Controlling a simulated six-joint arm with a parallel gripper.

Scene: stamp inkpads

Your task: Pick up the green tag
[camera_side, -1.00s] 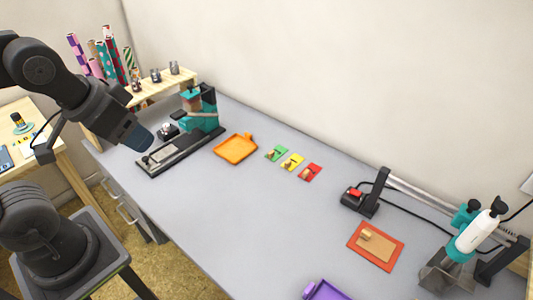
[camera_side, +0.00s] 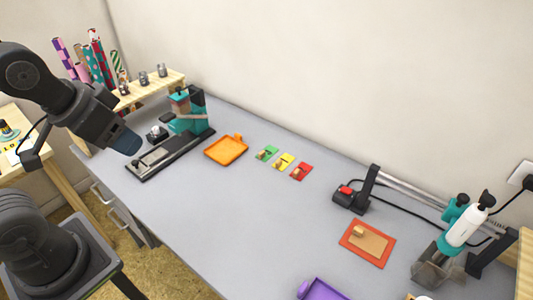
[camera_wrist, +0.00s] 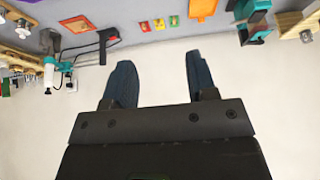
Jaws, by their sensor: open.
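The green tag (camera_side: 266,154) lies flat on the grey table, at the left end of a short row with a yellow tag (camera_side: 283,161) and a red tag (camera_side: 301,171). A small tan piece sits on each tag. In the wrist view the green tag (camera_wrist: 145,26) is small and far off, upside down near the top. My gripper (camera_side: 128,142) is high at the left of the side view, well away from the tags. In the wrist view my gripper's (camera_wrist: 158,75) two dark blue fingers are apart with nothing between them.
An orange tray (camera_side: 226,150) lies left of the tags, beside a teal press (camera_side: 187,115) on a black base. An orange-red pad (camera_side: 367,243), a purple tray (camera_side: 322,291) and a black stand (camera_side: 358,192) are to the right. The table's middle is clear.

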